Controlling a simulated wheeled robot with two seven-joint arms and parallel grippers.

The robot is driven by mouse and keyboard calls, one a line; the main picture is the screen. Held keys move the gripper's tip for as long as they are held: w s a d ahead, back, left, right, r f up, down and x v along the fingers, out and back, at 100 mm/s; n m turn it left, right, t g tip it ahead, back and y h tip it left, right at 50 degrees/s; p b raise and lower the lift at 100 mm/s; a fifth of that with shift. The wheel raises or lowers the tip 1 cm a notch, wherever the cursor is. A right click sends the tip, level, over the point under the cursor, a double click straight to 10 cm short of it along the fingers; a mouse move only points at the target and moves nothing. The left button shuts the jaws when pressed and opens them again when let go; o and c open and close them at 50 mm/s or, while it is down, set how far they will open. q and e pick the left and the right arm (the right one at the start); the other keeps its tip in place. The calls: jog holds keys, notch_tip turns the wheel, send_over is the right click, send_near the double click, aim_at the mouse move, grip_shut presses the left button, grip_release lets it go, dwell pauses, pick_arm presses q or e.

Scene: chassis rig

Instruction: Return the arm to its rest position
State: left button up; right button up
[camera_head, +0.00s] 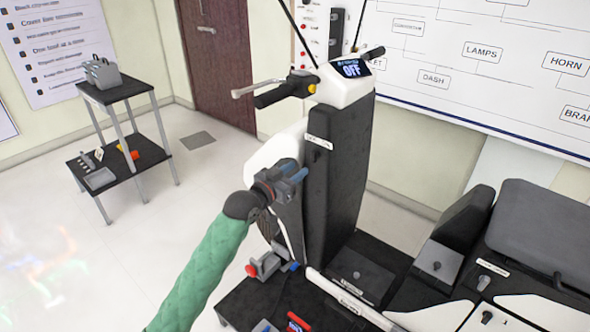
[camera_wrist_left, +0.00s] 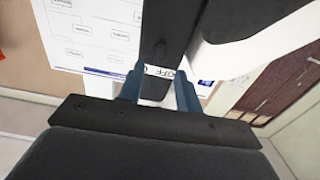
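My left arm in its green sleeve (camera_head: 205,270) reaches up from the bottom of the head view. My left gripper (camera_head: 297,171) is in front of the scooter rig's black upright panel (camera_head: 338,180), just left of and below its small white label (camera_head: 319,143). A small dark switch shows below that label. In the left wrist view, the two blue fingers of the gripper (camera_wrist_left: 158,88) stand apart, with the dark panel and a white "OFF" label (camera_wrist_left: 160,71) seen between them. I see nothing held. Whether the fingers touch the panel I cannot tell. My right gripper is not in view.
The handlebar (camera_head: 285,92) and an "OFF" display (camera_head: 352,68) are above the gripper. A grey clamp (camera_head: 268,263) stands below it on the rig's base. The seat (camera_head: 540,225) is at the right.

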pick_arm(q)
jog(key=s+a+f+n+g+y, duration=0.2)
jog(key=s+a+f+g+y, duration=0.3)
jog(key=f, duration=0.7)
jog(key=s+a+f+n+g+y, duration=0.15)
jog(key=s+a+f+y, duration=0.35)
jog(key=f, duration=0.7)
jog(key=s+f+g, duration=0.2)
jog(key=s+f, duration=0.5)
jog(key=s, duration=0.5)
jog(key=s+f+n+g, duration=0.1)
jog(key=s+f+g, duration=0.1)
jog(key=s+f, duration=0.6)
jog(key=s+a+f+g, duration=0.1)
jog(key=s+f+g, duration=0.2)
jog(key=s+f, duration=0.5)
jog(key=s, duration=0.8)
jog(key=shift+f+n, duration=0.1)
jog(key=shift+n, duration=0.15)
